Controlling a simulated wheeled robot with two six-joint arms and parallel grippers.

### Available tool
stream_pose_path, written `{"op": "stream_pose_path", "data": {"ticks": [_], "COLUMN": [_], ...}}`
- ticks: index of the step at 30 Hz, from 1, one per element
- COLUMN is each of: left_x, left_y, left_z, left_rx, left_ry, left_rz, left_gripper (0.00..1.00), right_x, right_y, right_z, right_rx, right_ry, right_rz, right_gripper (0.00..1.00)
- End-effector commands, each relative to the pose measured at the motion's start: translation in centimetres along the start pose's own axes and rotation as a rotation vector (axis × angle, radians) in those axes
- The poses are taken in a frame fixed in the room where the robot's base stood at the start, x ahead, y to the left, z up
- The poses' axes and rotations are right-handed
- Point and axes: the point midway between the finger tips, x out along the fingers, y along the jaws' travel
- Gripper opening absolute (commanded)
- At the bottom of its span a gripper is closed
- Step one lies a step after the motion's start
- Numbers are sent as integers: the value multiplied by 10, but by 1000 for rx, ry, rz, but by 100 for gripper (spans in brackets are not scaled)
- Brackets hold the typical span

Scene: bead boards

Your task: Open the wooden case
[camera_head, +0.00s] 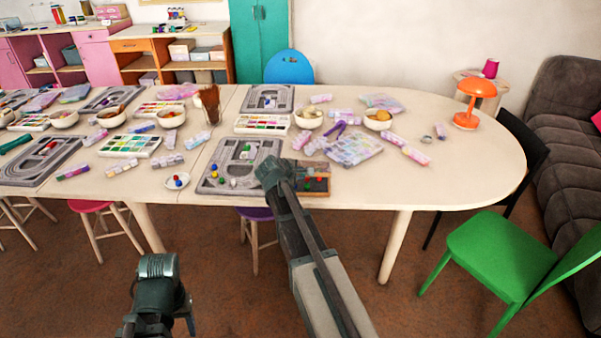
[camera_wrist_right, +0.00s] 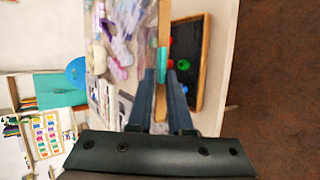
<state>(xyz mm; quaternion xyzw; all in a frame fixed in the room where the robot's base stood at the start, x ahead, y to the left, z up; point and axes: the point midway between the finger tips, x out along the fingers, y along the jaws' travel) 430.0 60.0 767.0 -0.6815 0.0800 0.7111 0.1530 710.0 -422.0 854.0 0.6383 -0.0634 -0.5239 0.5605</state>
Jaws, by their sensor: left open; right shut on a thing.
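The wooden case (camera_head: 322,194) lies on the table near its front edge, partly behind my right arm. In the right wrist view the case (camera_wrist_right: 204,48) shows a pale wooden rim and a dark inside with red, green and blue beads in it. My right gripper (camera_wrist_right: 163,75) is shut on the wooden edge of the case, with a small teal piece at its fingertips. In the head view my right gripper (camera_head: 280,172) is at the left side of the case, its fingers hidden. My left gripper (camera_head: 160,268) is open and empty, low in front of the table.
A grey bead board (camera_head: 210,183) lies just left of the case. A small dish of beads (camera_head: 177,181), bowls and colored packets crowd the table further left and behind. The right end of the table (camera_head: 450,180) is mostly clear. A green chair (camera_head: 500,260) stands at the right.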

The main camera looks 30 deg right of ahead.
Motion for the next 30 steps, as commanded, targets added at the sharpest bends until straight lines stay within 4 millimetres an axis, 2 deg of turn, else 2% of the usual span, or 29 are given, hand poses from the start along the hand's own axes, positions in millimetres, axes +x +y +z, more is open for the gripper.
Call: {"op": "stream_pose_path", "data": {"ticks": [12,30], "left_x": [-4,-56], "left_y": [0,-5], "left_z": [0,3], "left_rx": [0,0], "left_ry": [0,0], "left_rz": [0,0], "left_gripper": [56,56], "right_x": [-1,-5], "right_y": [2,37], "right_z": [0,0], "right_rx": [-4,-56], "right_ry": [-1,-8], "right_rz": [-13,-159], "right_gripper": [0,0]}}
